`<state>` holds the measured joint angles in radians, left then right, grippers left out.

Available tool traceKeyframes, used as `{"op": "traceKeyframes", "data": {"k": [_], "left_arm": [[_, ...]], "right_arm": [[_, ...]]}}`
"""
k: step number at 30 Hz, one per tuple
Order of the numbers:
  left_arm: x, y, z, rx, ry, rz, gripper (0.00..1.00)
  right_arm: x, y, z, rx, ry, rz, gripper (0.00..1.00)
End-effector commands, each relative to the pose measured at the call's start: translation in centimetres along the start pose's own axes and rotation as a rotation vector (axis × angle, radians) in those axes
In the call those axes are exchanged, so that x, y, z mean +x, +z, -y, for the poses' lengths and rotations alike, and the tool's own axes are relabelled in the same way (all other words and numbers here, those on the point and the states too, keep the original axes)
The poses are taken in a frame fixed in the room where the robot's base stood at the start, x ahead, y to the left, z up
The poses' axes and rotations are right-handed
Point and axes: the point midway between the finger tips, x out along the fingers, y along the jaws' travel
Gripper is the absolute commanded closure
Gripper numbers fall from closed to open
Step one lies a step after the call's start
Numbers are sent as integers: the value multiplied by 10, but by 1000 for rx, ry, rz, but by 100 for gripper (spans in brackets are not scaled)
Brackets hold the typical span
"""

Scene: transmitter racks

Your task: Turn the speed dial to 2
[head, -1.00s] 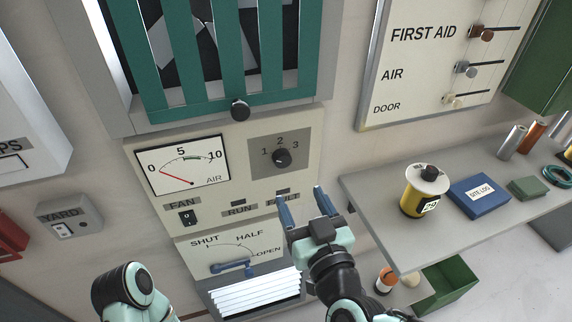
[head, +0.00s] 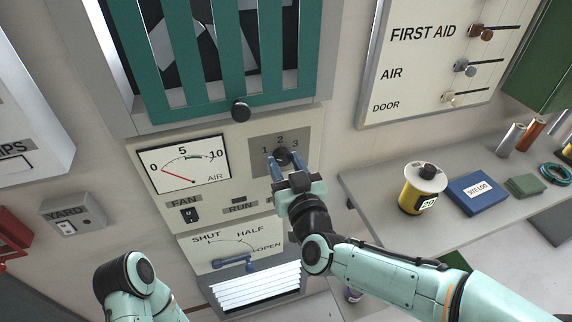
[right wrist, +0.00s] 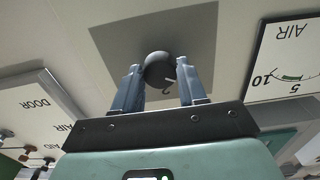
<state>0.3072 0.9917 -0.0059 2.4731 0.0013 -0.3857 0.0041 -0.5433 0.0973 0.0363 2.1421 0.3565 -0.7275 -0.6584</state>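The speed dial (head: 283,155) is a dark round knob on a grey plate marked 1, 2 and 3. My right gripper (head: 284,161) is at the dial, with one blue finger on each side of it. My left gripper is out of view; only part of the left arm shows at lower left.
The air meter (head: 184,163) and fan switch (head: 189,214) are left of the dial. A vent lever (head: 234,263) is below, and a knobbed green grille (head: 182,107) above. At right, a shelf (head: 375,188) holds a yellow canister (head: 413,195) and a blue box (head: 476,190).

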Motion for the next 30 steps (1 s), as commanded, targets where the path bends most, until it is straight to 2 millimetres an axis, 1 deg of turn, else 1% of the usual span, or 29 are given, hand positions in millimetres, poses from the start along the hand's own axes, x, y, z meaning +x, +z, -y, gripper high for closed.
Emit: {"op": "traceKeyframes", "data": {"k": [1,2,3,11,17,23,30], "left_arm": [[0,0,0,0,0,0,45],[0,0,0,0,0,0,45],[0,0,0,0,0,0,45],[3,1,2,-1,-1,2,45],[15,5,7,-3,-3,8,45],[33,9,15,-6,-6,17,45],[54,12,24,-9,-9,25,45]], "right_arm": [[0,0,0,0,0,0,76],[0,0,0,0,0,0,86],[0,0,0,0,0,0,90],[0,1,0,19,0,0,90],[-1,2,0,101,1,-1,89],[-1,3,0,254,0,-1,89],[-1,2,0,481,1,-2,89]]}}
